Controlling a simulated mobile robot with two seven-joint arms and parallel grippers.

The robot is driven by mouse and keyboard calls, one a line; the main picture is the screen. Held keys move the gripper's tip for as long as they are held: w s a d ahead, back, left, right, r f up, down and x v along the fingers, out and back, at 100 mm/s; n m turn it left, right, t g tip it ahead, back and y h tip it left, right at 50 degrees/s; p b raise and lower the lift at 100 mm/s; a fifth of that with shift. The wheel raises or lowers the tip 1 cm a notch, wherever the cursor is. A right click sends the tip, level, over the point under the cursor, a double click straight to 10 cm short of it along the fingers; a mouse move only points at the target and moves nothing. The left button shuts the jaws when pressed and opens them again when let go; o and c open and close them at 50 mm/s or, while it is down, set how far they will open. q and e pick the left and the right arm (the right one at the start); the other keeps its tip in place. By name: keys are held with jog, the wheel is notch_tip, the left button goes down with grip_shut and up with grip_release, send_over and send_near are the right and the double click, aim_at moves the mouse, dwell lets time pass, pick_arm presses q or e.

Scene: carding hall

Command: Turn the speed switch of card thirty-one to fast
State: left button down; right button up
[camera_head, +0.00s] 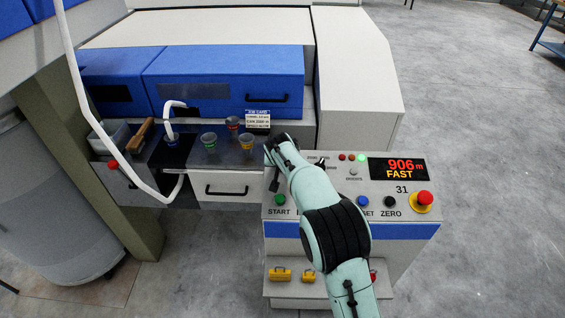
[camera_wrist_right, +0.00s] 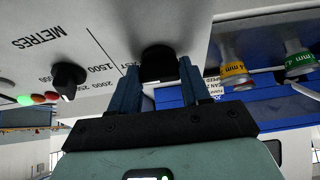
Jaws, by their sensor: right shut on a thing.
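The control panel (camera_head: 378,216) of card thirty-one carries the number 31. Its display (camera_head: 399,169) reads 906 m and FAST. In the right wrist view the black speed switch knob (camera_wrist_right: 158,62) sits between the two fingers of my right gripper (camera_wrist_right: 160,78), which is shut on it. Printed letters ending in ST show beside the knob. In the head view my right arm covers the knob and part of the panel. My left gripper is in neither view.
A black METRES dial (camera_wrist_right: 68,78) sits near the gripper. A red emergency button (camera_head: 424,198), blue button (camera_head: 362,201) and green START button (camera_head: 279,200) are on the panel. Several coloured cups and a white hose (camera_head: 95,115) are at left. Open floor lies right.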

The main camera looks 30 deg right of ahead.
jog(key=o, duration=1.1)
jog(key=shift+c, duration=0.2)
jog(key=shift+r, duration=0.1)
jog(key=b+v, duration=0.1)
jog(key=v, duration=1.2)
jog(key=shift+s, duration=0.15)
